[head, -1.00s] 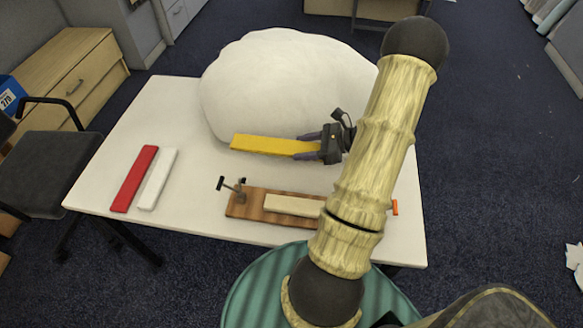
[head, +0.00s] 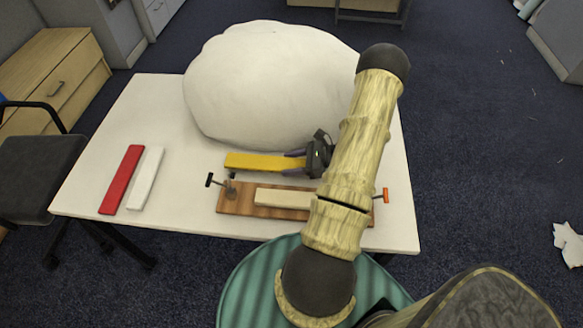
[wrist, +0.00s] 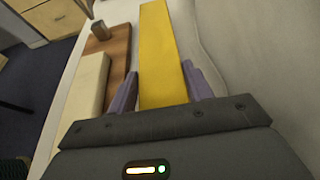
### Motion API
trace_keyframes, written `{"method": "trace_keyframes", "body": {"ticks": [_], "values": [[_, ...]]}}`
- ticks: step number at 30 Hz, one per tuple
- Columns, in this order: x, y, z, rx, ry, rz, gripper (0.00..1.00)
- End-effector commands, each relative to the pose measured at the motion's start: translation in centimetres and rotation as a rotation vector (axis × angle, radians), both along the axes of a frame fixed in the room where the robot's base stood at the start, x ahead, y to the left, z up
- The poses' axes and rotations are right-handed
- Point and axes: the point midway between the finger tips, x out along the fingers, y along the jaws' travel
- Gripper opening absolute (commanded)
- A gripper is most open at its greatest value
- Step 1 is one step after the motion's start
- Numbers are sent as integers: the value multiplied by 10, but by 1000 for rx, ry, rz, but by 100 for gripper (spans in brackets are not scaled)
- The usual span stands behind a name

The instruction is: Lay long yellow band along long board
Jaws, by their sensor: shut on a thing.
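The long yellow band (head: 258,162) is held by one end in my gripper (head: 301,161), which is shut on it. In the wrist view the band (wrist: 161,50) runs straight out between the two purple fingers of my gripper (wrist: 161,92). The long brown board (head: 236,204) lies on the table just nearer than the band, roughly parallel to it. A cream block (head: 280,198) lies on the board. The board also shows at the left of the wrist view (wrist: 119,50). My arm hides part of the board's right side.
A big white rounded mass (head: 270,85) stands right behind the band. A black clamp handle (head: 210,180) and an orange one (head: 386,195) rise at the board's ends. A red bar (head: 121,180) and a white bar (head: 146,178) lie at the left of the white table (head: 85,200).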

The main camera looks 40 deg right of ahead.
Motion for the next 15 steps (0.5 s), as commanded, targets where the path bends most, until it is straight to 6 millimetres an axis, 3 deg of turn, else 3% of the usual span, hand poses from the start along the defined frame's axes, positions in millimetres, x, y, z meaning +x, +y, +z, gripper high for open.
{"method": "trace_keyframes", "body": {"ticks": [5, 15], "values": [[0, 0, -24, 1, 0, 0, 27], [0, 0, -27, 0, 0, 0, 27]]}}
